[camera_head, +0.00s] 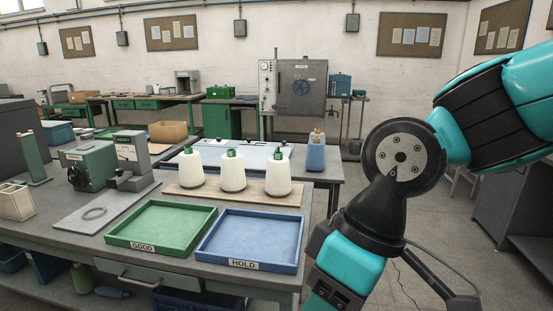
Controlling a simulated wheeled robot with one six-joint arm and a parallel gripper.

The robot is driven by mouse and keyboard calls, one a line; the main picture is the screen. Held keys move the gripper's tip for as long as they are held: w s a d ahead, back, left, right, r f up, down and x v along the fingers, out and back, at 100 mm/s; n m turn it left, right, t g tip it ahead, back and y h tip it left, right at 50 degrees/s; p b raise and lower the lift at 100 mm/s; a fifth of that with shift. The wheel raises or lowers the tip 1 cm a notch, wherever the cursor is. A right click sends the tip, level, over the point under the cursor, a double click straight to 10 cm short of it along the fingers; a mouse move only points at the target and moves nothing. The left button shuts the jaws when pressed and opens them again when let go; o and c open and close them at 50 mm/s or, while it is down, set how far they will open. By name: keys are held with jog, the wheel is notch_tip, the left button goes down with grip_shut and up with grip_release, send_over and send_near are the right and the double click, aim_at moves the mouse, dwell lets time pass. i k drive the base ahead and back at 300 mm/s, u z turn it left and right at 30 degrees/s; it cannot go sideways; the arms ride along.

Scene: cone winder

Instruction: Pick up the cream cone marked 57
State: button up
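Three cream cones with green tops stand upright in a row on a pale board (236,194): a left one (191,171), a middle one (232,174) and a right one (277,177). No number is readable on any of them, so I cannot tell which is marked 57. My arm, teal and black, fills the right side of the head view, to the right of the cones and apart from them. My gripper does not show in this view.
A green GOOD tray (160,228) and a blue HOLD tray (250,240), both empty, lie in front of the board. A blue cone (316,153) stands behind right. A green machine (91,166) and a grey stand (131,162) are at the left. Open floor lies right of the table.

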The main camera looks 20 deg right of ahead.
aim_at(233, 174)
jog(key=z, duration=1.4)
jog(key=i, duration=3.9)
jog(key=u, duration=4.45)
jog(key=i, duration=0.65)
jog(key=z, duration=0.05)
